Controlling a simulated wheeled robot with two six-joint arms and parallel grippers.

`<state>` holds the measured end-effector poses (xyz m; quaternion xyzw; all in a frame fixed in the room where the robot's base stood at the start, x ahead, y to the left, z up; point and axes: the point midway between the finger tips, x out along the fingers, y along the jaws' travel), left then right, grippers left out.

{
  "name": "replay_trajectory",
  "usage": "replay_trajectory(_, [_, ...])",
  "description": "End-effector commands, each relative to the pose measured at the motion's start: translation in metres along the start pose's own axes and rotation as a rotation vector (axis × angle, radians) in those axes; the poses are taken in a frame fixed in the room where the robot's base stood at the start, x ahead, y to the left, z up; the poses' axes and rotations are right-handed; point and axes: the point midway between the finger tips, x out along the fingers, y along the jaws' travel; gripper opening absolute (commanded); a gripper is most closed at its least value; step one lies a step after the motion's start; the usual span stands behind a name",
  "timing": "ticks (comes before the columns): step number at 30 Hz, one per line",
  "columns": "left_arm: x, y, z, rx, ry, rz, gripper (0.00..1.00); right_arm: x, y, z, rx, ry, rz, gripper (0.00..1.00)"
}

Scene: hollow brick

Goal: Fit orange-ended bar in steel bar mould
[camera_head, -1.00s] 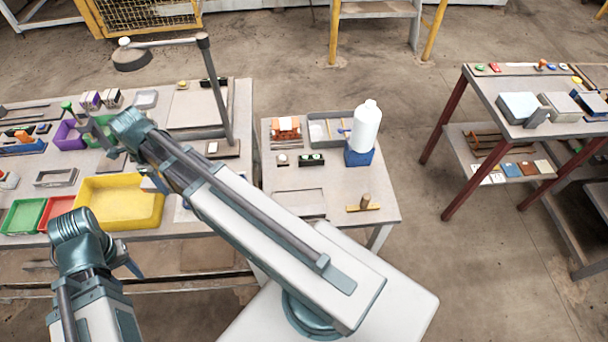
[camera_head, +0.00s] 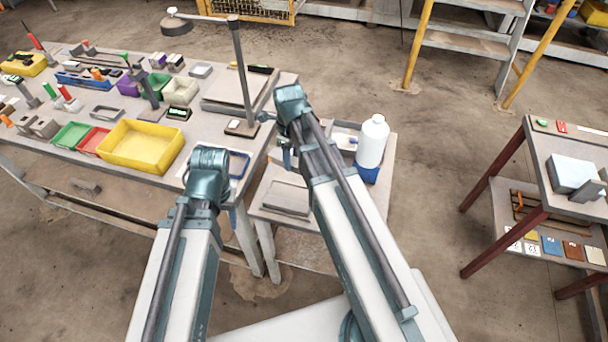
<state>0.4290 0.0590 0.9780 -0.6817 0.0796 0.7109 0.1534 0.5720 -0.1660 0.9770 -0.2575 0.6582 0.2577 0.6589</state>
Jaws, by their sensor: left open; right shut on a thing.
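My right gripper (camera_head: 286,156) hangs from its wrist above the left edge of the small table, mostly hidden by my own arm. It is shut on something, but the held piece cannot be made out. My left gripper (camera_head: 232,214) is open, largely hidden behind its wrist near the front right corner of the long table. A shallow grey rectangular frame (camera_head: 287,198) lies on the small table, just below my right gripper in the picture; I cannot tell whether it is the steel bar mould. Orange-ended pieces (camera_head: 97,74) stand among the items on the long table.
The long table (camera_head: 208,128) carries a yellow tray (camera_head: 140,148), a green tray (camera_head: 70,135) and a lamp-like post (camera_head: 243,75). A white bottle (camera_head: 372,142) stands in a blue base on the small table. A red-legged table (camera_head: 500,160) stands right, across open floor.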

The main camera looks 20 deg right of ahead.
Motion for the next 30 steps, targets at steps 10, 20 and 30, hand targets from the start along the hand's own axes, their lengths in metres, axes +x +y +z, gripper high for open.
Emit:
replay_trajectory(10, [0.056,0.005,-0.003,-0.001,0.000,0.000,0.50,0.056,0.000,0.000,-0.218,0.000,0.000,0.00])
replay_trajectory(20, [0.058,0.005,-0.003,-0.001,0.000,0.000,0.50,0.058,0.000,0.000,-0.232,0.000,0.000,0.00])
replay_trajectory(30, [0.080,0.008,-0.005,-0.001,0.000,0.000,0.50,0.081,0.000,0.000,-0.231,0.000,0.000,0.00])
